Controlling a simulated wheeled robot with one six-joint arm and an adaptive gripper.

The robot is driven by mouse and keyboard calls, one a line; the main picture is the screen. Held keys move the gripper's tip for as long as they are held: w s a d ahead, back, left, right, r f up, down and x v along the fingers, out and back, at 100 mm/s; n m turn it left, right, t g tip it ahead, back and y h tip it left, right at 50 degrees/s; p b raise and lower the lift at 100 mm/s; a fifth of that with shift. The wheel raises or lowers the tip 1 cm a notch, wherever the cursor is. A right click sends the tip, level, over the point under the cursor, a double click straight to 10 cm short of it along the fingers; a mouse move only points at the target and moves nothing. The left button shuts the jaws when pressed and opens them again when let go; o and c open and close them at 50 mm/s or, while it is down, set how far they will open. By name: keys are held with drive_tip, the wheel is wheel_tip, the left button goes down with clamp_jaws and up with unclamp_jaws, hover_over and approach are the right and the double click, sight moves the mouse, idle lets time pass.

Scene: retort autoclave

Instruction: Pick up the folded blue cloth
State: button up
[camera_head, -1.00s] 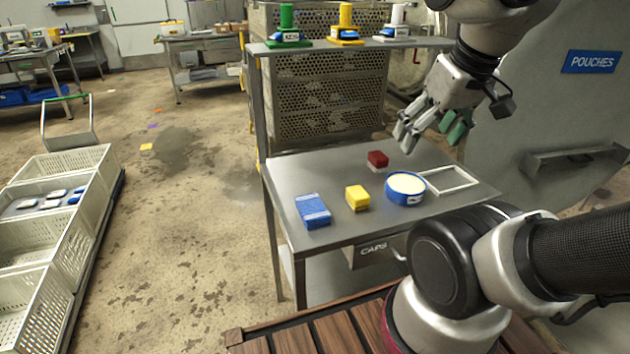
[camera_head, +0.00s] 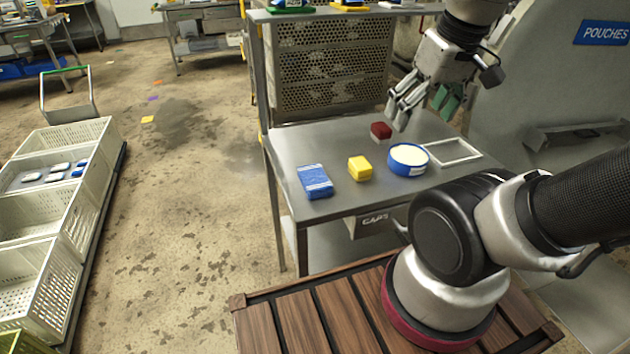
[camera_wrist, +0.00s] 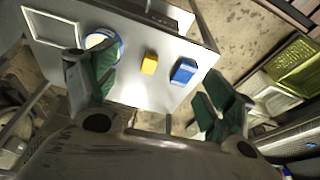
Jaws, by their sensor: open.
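The folded blue cloth (camera_head: 315,181) lies flat at the left front corner of the metal table, with a pale patch on top. It also shows in the wrist view (camera_wrist: 183,71), below and between my spread fingers. My gripper (camera_head: 418,104) is open and empty above the back right part of the table. It is up and to the right of the cloth, well apart from it. The wrist view shows its green-padded fingers (camera_wrist: 163,90) wide apart.
On the metal table (camera_head: 330,150), a yellow block (camera_head: 360,168), a blue round tub (camera_head: 408,159), a dark red block (camera_head: 381,130) and a white frame (camera_head: 452,152) stand right of the cloth. A shelf (camera_head: 340,11) rises behind.

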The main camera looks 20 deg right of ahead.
drive_tip(key=w+a+f+n+g, duration=0.1)
drive_tip(key=w+a+f+g, duration=0.2)
drive_tip(key=w+a+f, duration=0.25)
drive_tip(key=g, duration=0.2)
hover_over(314, 176)
drive_tip(key=s+d, duration=0.2)
drive_tip(key=s, duration=0.3)
drive_tip(key=shift+h, duration=0.4)
drive_tip(key=f, duration=1)
drive_tip(key=shift+s+d+f, duration=0.15)
drive_tip(key=shift+s+f, duration=0.05)
drive_tip(key=shift+f, duration=0.15)
drive_tip(key=shift+w+a+f, duration=0.25)
drive_tip(key=shift+w+f, duration=0.15)
drive_tip(key=shift+w, duration=0.1)
drive_tip(key=shift+w+a+f, duration=0.25)
drive_tip(key=shift+w+f, duration=0.1)
drive_tip(key=shift+w, duration=0.1)
drive_tip(key=w, duration=0.1)
drive_tip(key=w+a+m+t, duration=0.1)
drive_tip(key=w, duration=0.1)
drive_tip(key=shift+r+t+y, duration=0.15)
drive_tip(key=shift+t+y, duration=0.15)
drive_tip(key=shift+m, duration=0.4)
wheel_tip(314, 176, down, 8)
drive_tip(key=shift+w+a+r, duration=0.15)
drive_tip(key=shift+r, duration=0.05)
drive_tip(key=c, duration=1.1)
